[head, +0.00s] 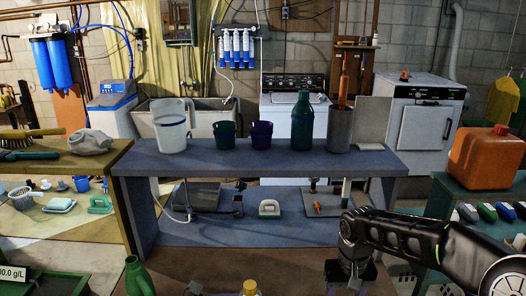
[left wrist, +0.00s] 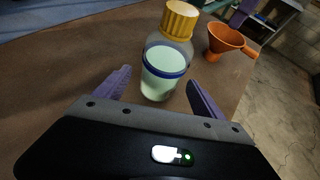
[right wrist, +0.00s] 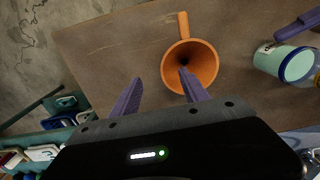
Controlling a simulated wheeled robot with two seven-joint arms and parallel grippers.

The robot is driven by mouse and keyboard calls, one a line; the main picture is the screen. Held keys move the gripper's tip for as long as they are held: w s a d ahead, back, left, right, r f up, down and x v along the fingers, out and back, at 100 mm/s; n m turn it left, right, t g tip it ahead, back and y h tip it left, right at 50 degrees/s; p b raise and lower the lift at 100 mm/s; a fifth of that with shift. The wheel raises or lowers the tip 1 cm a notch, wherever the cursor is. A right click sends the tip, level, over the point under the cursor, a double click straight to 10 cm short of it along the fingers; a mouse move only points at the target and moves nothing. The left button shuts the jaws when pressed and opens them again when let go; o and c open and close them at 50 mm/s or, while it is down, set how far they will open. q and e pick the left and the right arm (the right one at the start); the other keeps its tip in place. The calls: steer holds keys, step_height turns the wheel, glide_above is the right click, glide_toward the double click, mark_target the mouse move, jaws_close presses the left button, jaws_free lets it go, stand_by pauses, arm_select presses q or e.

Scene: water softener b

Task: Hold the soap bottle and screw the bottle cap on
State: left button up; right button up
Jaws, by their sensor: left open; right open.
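The soap bottle stands on a brown work surface, clear with pale green soap, a blue band and a yellow ribbed cap on top. In the left wrist view the bottle (left wrist: 163,85) is ahead of my open left gripper (left wrist: 160,78), its lower part between the purple fingers. I cannot tell how tightly the cap (left wrist: 180,20) sits. In the head view only the cap (head: 250,288) shows, at the bottom edge. In the right wrist view the bottle (right wrist: 282,62) is at the right. My right gripper (right wrist: 161,76) is open and empty, near an orange funnel (right wrist: 203,68).
The funnel (left wrist: 228,40) stands to the right of the bottle in the left wrist view. A green bottle (head: 138,275) is at the lower left. A blue-grey bench (head: 270,160) with cups and a jug stands behind. An orange canister (head: 485,157) is at the right.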

arm_select(q)
steer(key=v, duration=0.9)
steer(key=shift+s+a+r, duration=0.1)
steer(key=shift+s, duration=0.05)
